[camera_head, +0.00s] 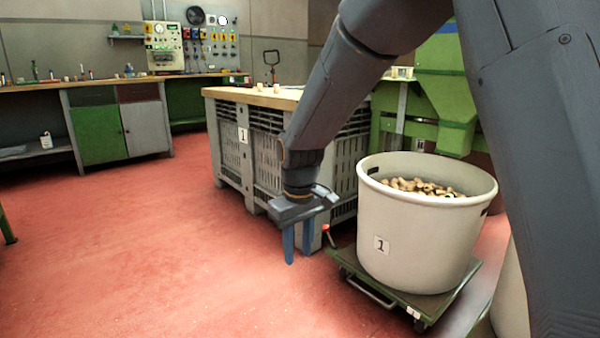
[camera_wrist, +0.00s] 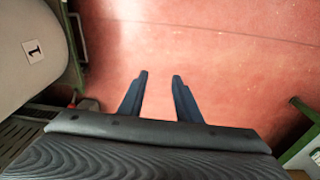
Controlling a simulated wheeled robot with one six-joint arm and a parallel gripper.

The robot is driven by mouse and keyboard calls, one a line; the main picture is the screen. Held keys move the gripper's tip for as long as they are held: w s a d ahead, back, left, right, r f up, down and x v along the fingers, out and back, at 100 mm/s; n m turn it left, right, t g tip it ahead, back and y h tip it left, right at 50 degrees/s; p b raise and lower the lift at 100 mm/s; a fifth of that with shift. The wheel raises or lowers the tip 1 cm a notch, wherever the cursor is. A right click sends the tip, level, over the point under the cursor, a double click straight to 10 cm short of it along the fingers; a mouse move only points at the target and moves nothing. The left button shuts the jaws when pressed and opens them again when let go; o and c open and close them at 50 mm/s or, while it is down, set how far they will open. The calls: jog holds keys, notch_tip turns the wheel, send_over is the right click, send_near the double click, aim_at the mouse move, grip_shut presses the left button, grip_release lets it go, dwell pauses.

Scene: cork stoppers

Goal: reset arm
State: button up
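My gripper (camera_head: 297,242) hangs at the end of my dark grey arm in the head view, pointing down above the red floor. Its two blue fingers are apart, with nothing between them. The wrist view also shows the open fingers of my gripper (camera_wrist: 159,85) with only floor beyond them. In the head view my gripper is left of the white bin and in front of the grey crate. My arm hides part of the crate and of the green machine behind.
A white bin (camera_head: 415,240) labelled 1, holding many corks (camera_head: 420,186), stands on a green wheeled dolly (camera_head: 400,303) at right. A grey slatted crate (camera_head: 232,160) with a wooden top stands behind. A green machine (camera_head: 450,90) is at back right. Red floor (camera_head: 130,260) is clear at left.

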jog(key=s+r+y+p, duration=0.1)
jog(key=s+r, duration=0.2)
jog(key=s, duration=0.8)
jog(key=s+a+r+g, duration=0.1)
jog(key=s+r, duration=0.1)
jog(key=s, duration=0.9)
jog(key=s+r+y+p, duration=0.1)
jog(key=s+r, duration=0.2)
jog(key=s, duration=0.8)
jog(key=d+r+m+p, duration=0.2)
jog(key=d+r+p, duration=0.5)
jog(key=p, duration=0.5)
jog(key=d+r+m+h+p, duration=0.1)
jog(key=d+r+p, duration=0.5)
jog(key=r+p, duration=0.6)
jog(key=d+r+m+h+p, duration=0.1)
jog(key=d+r+m+p, duration=0.3)
jog(key=p, duration=1)
jog(key=d+r, duration=0.3)
jog(key=r, duration=0.2)
jog(key=shift+w+d+r, duration=0.2)
jog(key=shift+d+r, duration=0.15)
